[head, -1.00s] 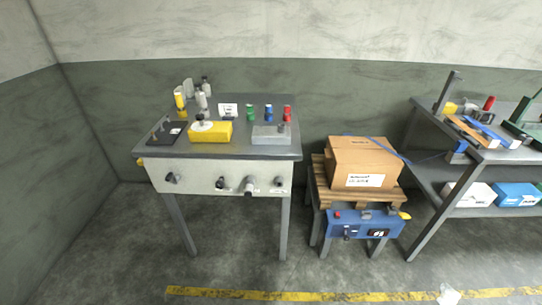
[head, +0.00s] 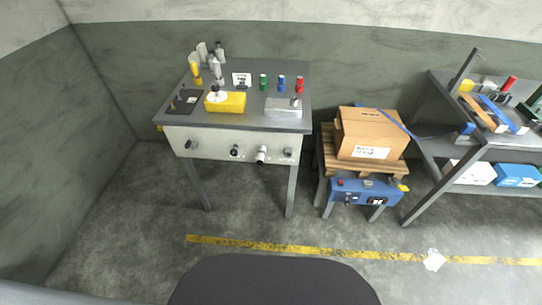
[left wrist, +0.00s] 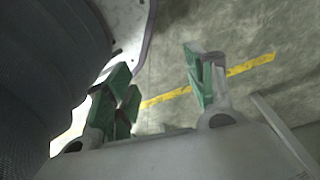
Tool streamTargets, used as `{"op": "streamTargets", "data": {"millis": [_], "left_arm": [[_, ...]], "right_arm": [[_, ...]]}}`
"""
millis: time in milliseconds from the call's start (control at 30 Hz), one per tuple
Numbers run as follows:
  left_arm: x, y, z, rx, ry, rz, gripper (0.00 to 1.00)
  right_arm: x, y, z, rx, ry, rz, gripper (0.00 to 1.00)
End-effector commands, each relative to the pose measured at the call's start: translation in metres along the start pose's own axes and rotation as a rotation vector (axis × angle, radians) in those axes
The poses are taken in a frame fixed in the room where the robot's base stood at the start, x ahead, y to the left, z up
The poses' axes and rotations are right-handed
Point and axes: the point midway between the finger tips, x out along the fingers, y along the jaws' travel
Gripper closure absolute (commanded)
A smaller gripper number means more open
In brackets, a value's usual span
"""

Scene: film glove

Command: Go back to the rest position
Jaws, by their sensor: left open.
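My left gripper (left wrist: 160,92) shows in the left wrist view with its green-padded fingers spread apart and nothing between them. It hangs over the grey floor, with a yellow floor line (left wrist: 180,92) behind the fingers. In the head view neither gripper shows. A dark rounded part of my own body fills the bottom middle of the head view.
A grey work table (head: 240,119) with a yellow block (head: 226,102) and small coloured cylinders stands ahead. A cardboard box (head: 369,134) sits on a pallet to its right. A shelved bench (head: 470,141) stands far right. Floor this side of the yellow line is mostly clear.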

Motion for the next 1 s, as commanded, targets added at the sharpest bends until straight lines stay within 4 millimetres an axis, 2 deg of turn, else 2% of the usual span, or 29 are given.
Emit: {"op": "streamTargets", "data": {"millis": [33,467,1000], "left_arm": [[-0.006,-0.001,0.005,0.000,-0.004,-0.001,0.46],[-0.018,-0.006,0.051,0.003,-0.019,-0.010,0.46],[-0.046,-0.012,0.111,0.007,-0.038,-0.019,0.46]], "right_arm": [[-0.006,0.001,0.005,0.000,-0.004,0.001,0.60],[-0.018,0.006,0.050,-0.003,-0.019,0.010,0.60],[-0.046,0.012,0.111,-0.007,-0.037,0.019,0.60]]}}
